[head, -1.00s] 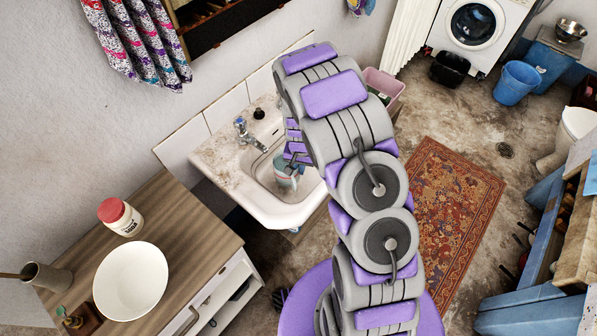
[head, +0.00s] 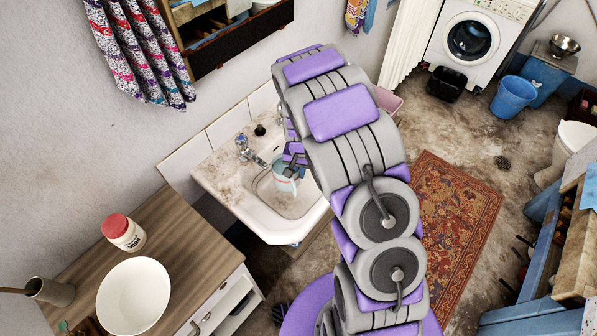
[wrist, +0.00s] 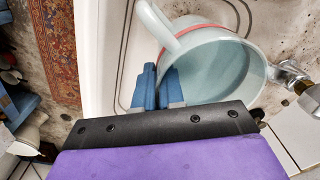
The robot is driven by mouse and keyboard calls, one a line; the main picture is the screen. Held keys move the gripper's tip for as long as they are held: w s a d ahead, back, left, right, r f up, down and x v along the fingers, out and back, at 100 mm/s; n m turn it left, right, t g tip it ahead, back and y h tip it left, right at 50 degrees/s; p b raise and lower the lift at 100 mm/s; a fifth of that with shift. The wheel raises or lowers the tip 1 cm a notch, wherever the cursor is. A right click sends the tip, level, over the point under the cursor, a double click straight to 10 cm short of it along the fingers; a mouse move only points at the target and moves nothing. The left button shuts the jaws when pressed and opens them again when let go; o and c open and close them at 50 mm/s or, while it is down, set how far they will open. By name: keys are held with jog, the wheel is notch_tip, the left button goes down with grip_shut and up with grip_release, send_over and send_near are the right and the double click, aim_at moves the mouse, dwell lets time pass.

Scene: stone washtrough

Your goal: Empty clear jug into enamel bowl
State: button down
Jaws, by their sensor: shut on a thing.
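The jug (wrist: 215,70) is pale blue-green and looks partly see-through, with a pink-red band below its rim. It is at the basin of the white sink (head: 290,226), and it also shows small in the head view (head: 286,183). The exact grip is partly hidden, and I cannot tell how full the jug is. The white enamel bowl (head: 134,296) stands upright on the wooden counter, left of the sink, and looks empty.
A red-lidded white jar (head: 123,233) stands behind the bowl on the wooden counter (head: 190,240). A grey-brown pot (head: 50,291) is to the left. The metal tap (head: 247,148) rises at the sink's back, close to the jug. A wall shelf (head: 225,35) hangs above.

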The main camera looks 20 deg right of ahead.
jog(key=shift+r+p, duration=1.3)
jog(key=shift+r, duration=2.15)
